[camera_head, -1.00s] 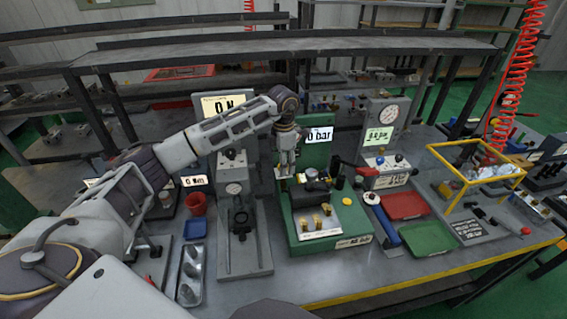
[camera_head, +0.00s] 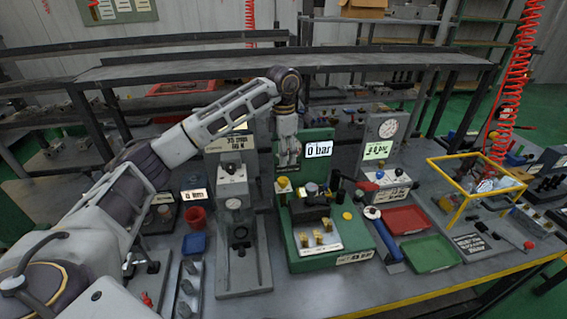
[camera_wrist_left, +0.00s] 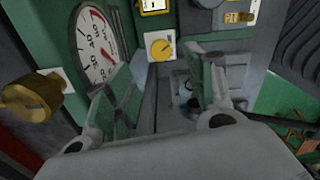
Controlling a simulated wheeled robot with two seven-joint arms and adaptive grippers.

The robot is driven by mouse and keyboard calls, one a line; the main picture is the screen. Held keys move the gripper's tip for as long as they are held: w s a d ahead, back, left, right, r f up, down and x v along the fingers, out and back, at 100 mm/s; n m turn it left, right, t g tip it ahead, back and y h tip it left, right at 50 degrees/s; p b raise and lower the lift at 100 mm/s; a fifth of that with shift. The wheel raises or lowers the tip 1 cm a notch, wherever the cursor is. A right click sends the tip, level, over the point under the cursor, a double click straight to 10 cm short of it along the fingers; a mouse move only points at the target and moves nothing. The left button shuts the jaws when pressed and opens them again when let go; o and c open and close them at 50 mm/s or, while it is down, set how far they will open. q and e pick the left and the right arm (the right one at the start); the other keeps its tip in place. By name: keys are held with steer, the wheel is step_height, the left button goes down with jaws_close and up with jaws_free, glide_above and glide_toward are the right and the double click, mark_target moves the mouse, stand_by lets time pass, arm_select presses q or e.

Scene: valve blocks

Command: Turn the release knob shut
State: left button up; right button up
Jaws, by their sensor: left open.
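The green valve station (camera_head: 364,236) stands mid-bench with a "0 bar" display. My left gripper (camera_head: 288,163) hangs in front of its upright panel, pointing down. A small yellow knob (camera_head: 283,182) sits just below the gripper, apart from it. In the left wrist view my left gripper (camera_wrist_left: 162,92) is open, with nothing between its fingers. Beyond the fingers is a yellow knob (camera_wrist_left: 160,46) on a white plate. A brass knob (camera_wrist_left: 30,97) sticks out at left, beside a round gauge (camera_wrist_left: 96,45). I cannot tell which knob is the release knob. My right gripper is not in view.
A grey press station (camera_head: 243,265) stands left of the green one. A blue-handled tool (camera_head: 389,240) lies to the right, beside red (camera_head: 407,219) and green (camera_head: 431,253) trays. A yellow frame (camera_head: 476,183) stands farther right. The bench's front strip is clear.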

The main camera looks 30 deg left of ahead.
arm_select(q)
steer(key=shift+r, duration=1)
steer(key=shift+s+d+f, duration=0.1)
steer(key=shift+s, duration=0.05)
